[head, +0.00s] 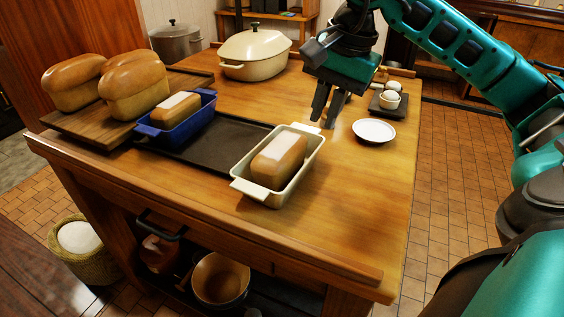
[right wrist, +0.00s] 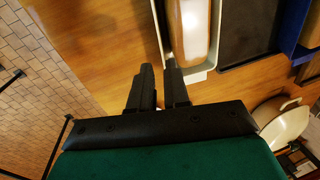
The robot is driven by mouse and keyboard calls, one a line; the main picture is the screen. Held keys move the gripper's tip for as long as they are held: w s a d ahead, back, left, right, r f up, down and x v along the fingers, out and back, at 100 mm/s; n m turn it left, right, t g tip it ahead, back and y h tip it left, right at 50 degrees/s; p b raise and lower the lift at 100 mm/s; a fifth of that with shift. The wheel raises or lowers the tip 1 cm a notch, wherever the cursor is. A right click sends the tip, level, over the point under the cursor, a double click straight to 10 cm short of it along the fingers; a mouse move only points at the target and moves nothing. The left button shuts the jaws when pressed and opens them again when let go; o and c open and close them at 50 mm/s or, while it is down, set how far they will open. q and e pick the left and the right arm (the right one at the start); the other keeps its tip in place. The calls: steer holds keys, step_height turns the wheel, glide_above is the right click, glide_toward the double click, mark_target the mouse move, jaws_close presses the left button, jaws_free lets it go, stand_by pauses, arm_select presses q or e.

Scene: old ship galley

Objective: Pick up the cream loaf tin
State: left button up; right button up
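The cream loaf tin (head: 241,186) stands upright at the front right of the wooden table, with a browned loaf (head: 279,158) inside. Its far handle is close to my right gripper (head: 327,120), which hangs fingers down above the table just behind the tin. That gripper is open and empty, its two fingers a small gap apart. In the right wrist view the tin (right wrist: 212,45) lies beyond the fingertips (right wrist: 158,64), its near end beside the right-hand finger; I cannot tell whether they touch. My left gripper is out of view.
A dark tray (head: 222,143) lies left of the tin, with a blue loaf tin (head: 160,138) at its left. Large loaves (head: 134,86) sit on a board. A white plate (head: 374,131) is to the right; a lidded cream pot (head: 255,52) stands behind.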

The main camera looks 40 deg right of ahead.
mark_target(308, 160)
steer(key=b+x, duration=0.2)
steer(key=x, duration=0.9)
steer(key=shift+a+f, duration=0.2)
steer(key=shift+f, duration=0.15)
jaws_close()
steer(key=shift+w+r, duration=0.1)
